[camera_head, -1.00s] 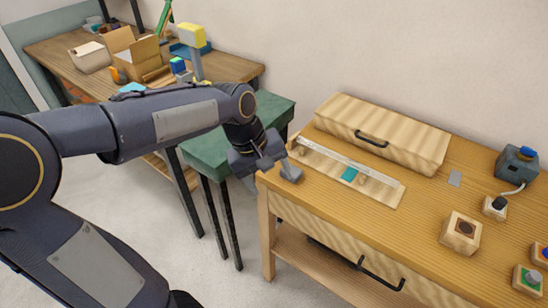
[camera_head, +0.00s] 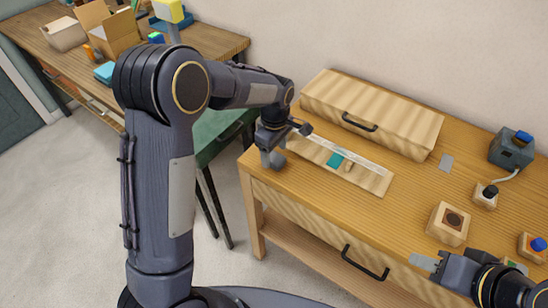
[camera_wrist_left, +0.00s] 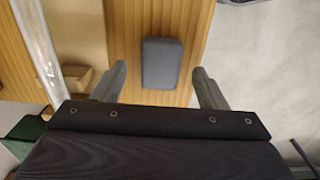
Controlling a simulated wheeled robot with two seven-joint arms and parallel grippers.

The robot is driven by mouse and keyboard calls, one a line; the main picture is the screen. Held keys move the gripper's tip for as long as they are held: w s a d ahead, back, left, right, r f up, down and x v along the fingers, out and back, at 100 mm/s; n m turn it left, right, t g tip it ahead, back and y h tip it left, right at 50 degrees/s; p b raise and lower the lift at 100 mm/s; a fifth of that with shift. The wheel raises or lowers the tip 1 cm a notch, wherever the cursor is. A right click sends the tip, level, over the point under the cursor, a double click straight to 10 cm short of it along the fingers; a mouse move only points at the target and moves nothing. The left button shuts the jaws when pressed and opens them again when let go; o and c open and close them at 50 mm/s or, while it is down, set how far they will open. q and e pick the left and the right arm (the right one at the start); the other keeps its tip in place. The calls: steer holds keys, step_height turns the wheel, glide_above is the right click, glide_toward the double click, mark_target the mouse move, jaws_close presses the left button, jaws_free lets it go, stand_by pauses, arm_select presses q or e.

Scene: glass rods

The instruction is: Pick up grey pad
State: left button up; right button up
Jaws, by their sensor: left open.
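A dark grey pad (camera_wrist_left: 162,63), a rounded block, lies on the wooden table in the left wrist view, close to the table's edge. My left gripper (camera_wrist_left: 161,74) is open, with one finger on each side of the pad and a gap to both. In the head view my left gripper (camera_head: 271,157) points down at the table's left end; I cannot tell the pad apart from the fingers there. My right gripper (camera_head: 424,262) is at the lower right by the table's front edge; its finger opening is unclear.
A wooden rack with a glass rod (camera_head: 365,163) and a teal piece (camera_head: 335,160) lies beside the left gripper. A wooden box (camera_head: 370,112) stands behind it. A green table (camera_head: 212,125) adjoins left.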

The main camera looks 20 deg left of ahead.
arm_select(q)
steer(key=shift+f, duration=0.8)
steer(key=shift+c, duration=0.5)
steer(key=c, duration=1)
steer(key=shift+o, duration=0.2)
steer(key=shift+r, duration=0.5)
step_height(320, 180, up, 2)
steer(key=shift+r, duration=0.25)
steer(key=s+d+r+b, duration=0.2)
steer(key=s+r, duration=0.7)
steer(key=s, duration=0.4)
steer(key=shift+s+r, duration=0.25)
steer(key=shift+s, duration=0.15)
